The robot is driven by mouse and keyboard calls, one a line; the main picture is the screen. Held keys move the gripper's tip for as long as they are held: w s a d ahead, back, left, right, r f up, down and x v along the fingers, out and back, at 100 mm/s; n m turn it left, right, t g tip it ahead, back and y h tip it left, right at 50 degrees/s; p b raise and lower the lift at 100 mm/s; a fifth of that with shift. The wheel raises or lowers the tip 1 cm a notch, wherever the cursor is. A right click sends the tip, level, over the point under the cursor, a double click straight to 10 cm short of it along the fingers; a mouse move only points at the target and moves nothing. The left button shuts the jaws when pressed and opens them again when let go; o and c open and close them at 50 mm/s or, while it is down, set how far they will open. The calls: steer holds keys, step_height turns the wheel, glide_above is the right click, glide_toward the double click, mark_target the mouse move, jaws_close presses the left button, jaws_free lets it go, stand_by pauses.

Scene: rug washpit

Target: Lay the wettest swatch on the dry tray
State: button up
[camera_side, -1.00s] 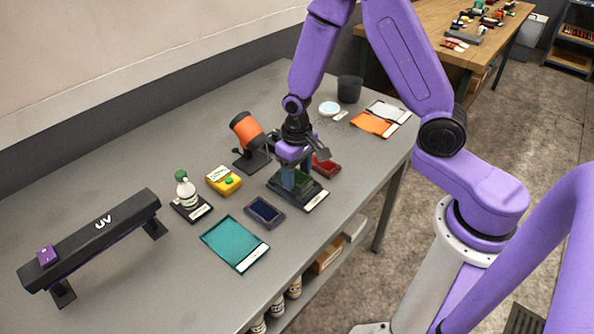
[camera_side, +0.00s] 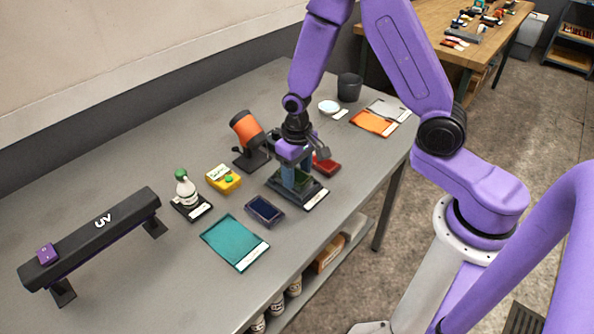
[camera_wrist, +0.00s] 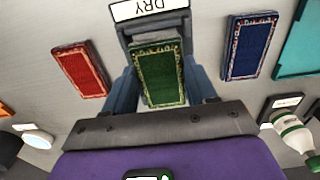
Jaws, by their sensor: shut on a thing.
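My gripper (camera_side: 295,180) points down over the dark tray (camera_side: 316,200) on the grey bench. In the wrist view its blue-grey fingers stand either side of a green swatch (camera_wrist: 160,80) with a patterned border, and are shut on it. The tray's white label (camera_wrist: 150,8) reads DRY. The swatch is low over the tray; whether it touches the tray is hidden. A red swatch (camera_side: 326,166) lies on the bench beyond the tray, and a blue swatch (camera_side: 264,210) lies on the near side. No wetness can be told by eye.
A teal tray (camera_side: 235,243), a bottle with a green cap (camera_side: 186,190), a yellow device (camera_side: 223,179) and a black UV bar (camera_side: 95,235) stand to the left. An orange-and-black lamp-like device (camera_side: 248,135) stands close behind my gripper. Orange mat (camera_side: 373,123) lies farther back.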

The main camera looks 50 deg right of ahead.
mark_target(297, 176)
steer(key=shift+f, duration=0.45)
stand_by(0.5)
steer(key=o, duration=1.4)
steer(key=shift+r, duration=3.55)
